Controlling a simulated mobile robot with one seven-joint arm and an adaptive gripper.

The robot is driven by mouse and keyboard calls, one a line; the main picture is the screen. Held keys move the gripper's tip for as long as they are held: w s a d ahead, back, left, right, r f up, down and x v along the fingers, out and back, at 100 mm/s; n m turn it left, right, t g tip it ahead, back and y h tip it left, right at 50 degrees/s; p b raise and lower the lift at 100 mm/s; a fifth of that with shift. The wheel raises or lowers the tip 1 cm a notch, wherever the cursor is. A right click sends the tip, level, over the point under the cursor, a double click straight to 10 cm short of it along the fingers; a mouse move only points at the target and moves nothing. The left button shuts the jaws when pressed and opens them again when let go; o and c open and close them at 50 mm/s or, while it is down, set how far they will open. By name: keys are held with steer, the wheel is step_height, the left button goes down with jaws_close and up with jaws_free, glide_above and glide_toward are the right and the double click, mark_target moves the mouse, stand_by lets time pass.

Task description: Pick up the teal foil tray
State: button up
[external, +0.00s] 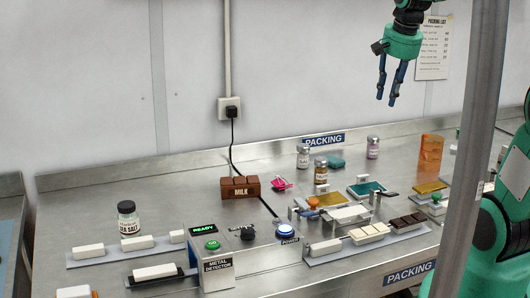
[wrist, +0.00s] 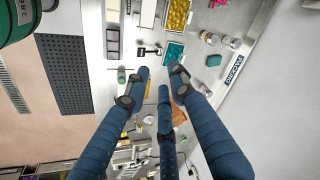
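The teal foil tray (external: 368,188) is a flat rectangle with a teal inside and a pale rim, lying on the steel bench in the middle right of the external view. It also shows in the wrist view (wrist: 174,52), above the fingertips. My gripper (external: 386,98) hangs high above the bench, pointing down, well clear of the tray. Its blue fingers stand apart with nothing between them. In the wrist view my gripper (wrist: 160,80) has its fingers spread, and they cover part of the bench.
A yellow tray (external: 430,187) lies to the right and an amber tray (external: 320,201) to the left. Small jars (external: 321,171), a teal block (external: 336,163) and an orange block (external: 430,153) stand behind. A chocolate bar mould (external: 408,221) lies in front. A grey post (external: 478,130) rises at right.

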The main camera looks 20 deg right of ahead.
steer(key=w+d+f+m+g, duration=0.1)
steer(key=w+d+f+m, duration=0.4)
steer(key=w+f, duration=0.6)
steer(key=w+d+f+m+g+p, duration=0.1)
steer(key=w+d+f+m, duration=0.4)
steer(key=w+f, duration=0.7)
steer(key=shift+w+d+m+g, duration=0.2)
steer(key=shift+w+m+g, duration=0.5)
steer(key=shift+w, duration=0.15)
glide_above(364, 176)
steer(key=shift+w+a+f, duration=0.1)
steer(key=shift+f, duration=2.1)
steer(key=shift+w+a+f, duration=0.1)
steer(key=shift+f, duration=2.05)
steer(key=shift+f, duration=0.1)
steer(key=shift+s+d+f+b, duration=0.15)
steer(key=shift+f+b, duration=0.45)
steer(key=shift+f, duration=1.9)
